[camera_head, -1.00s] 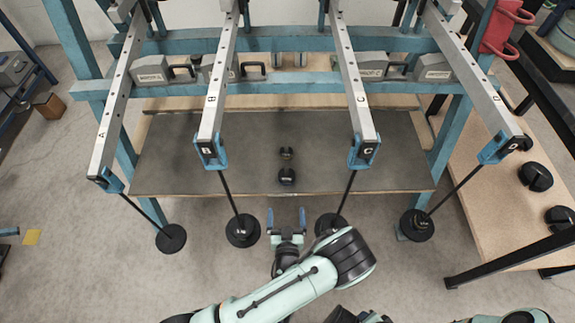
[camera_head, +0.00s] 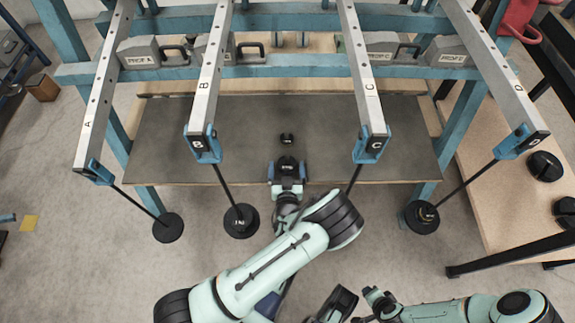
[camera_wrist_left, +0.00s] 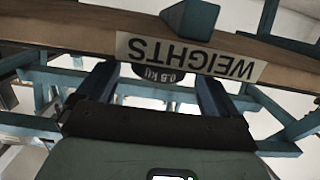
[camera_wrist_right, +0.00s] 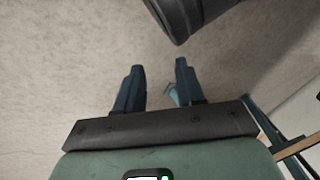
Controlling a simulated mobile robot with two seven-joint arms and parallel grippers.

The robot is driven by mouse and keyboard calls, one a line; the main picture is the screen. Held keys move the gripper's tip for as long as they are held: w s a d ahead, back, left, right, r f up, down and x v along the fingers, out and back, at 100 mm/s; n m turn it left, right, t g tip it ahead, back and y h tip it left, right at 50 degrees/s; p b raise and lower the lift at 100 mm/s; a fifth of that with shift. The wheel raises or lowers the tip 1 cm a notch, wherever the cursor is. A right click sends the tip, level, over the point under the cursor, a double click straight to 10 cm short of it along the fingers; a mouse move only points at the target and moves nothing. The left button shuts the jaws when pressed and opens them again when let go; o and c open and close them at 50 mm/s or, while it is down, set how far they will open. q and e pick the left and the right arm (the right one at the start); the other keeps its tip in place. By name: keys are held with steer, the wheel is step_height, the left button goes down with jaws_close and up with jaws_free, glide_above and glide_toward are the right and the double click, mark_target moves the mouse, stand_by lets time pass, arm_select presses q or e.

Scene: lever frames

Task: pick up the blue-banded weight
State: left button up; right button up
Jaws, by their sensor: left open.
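Two small dark weights stand on the dark mat: a near one (camera_head: 286,163) at the front edge and a smaller far one (camera_head: 287,139) behind it. No blue band shows clearly on either. My left gripper (camera_head: 286,172) is open, its blue fingertips on either side of the near weight. In the left wrist view a dark weight (camera_wrist_left: 158,74) with an upside-down mass label shows between the fingers (camera_wrist_left: 155,88), partly hidden by the board labelled WEIGHTS (camera_wrist_left: 190,57). I cannot tell whether the fingers touch it. My right gripper (camera_wrist_right: 158,72) is open and empty over the floor.
Steel levers A (camera_head: 100,95), B (camera_head: 210,80), C (camera_head: 362,75) and D (camera_head: 490,65) overhang the mat (camera_head: 165,150). Rods with black discs (camera_head: 241,221) hang in front, close to my left arm. A wooden table (camera_head: 500,215) with dark weights stands right.

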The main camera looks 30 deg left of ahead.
mark_target(287, 162)
arm_select(q)
steer(key=b+x, duration=0.1)
steer(key=x, duration=0.3)
steer(key=shift+w+f, duration=0.1)
steer(key=shift+w, duration=0.15)
steer(key=c, duration=1.2)
arm_select(e)
steer(key=shift+g, duration=0.6)
steer(key=s+f, duration=0.2)
steer(key=s, duration=0.1)
steer(key=shift+d+f, duration=0.2)
steer(key=shift+f, duration=0.2)
arm_select(q)
steer(key=shift+r, duration=0.2)
arm_select(e)
steer(key=shift+w+r, duration=0.1)
